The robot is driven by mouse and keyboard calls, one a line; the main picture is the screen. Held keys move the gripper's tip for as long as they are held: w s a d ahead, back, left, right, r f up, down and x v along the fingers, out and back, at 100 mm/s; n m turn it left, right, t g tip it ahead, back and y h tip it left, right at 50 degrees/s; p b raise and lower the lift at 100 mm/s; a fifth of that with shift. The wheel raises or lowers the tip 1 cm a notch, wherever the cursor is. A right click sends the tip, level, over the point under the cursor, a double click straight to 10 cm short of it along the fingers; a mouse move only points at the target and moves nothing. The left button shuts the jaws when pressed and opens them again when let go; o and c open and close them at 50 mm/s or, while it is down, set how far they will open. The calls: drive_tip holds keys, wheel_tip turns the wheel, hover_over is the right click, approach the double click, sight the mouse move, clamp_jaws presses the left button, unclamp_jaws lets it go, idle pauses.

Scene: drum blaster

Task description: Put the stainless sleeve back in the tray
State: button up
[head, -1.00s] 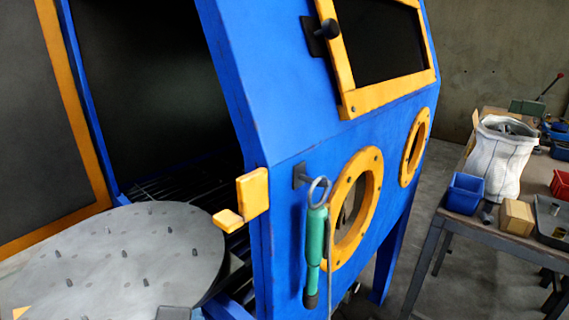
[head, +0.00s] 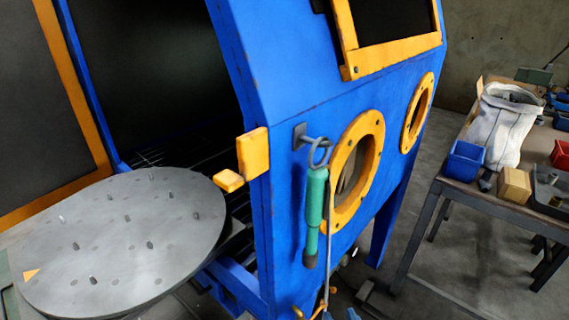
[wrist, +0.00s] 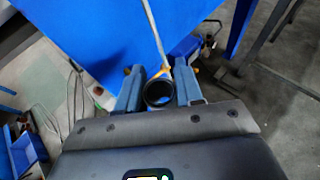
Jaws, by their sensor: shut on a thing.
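My gripper (wrist: 159,92) shows in the wrist view with its two blue-grey fingers closed on a short round sleeve (wrist: 158,94). The sleeve's dark open end faces the camera, and its lower part is hidden. In the head view, a dark shallow tray (head: 541,202) lies on the bench at the right edge, partly cut off, with items in it. I cannot be sure that this is the sleeve's tray.
The blue blast cabinet (head: 290,100) stands open, with a round pegged turntable (head: 120,235) outside it. A green-handled tool (head: 315,205) hangs on its front. The bench also holds a blue bin (head: 464,165), a wooden block (head: 514,186) and a white sack (head: 500,130).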

drive_tip(key=w+d+f+m+h, duration=0.1)
drive_tip(key=w+d+f, duration=0.1)
drive_tip(key=d+f, duration=0.7)
drive_tip(key=shift+w+d+f+h, duration=0.3)
drive_tip(key=shift+d+f, duration=0.1)
drive_tip(key=shift+d, duration=0.7)
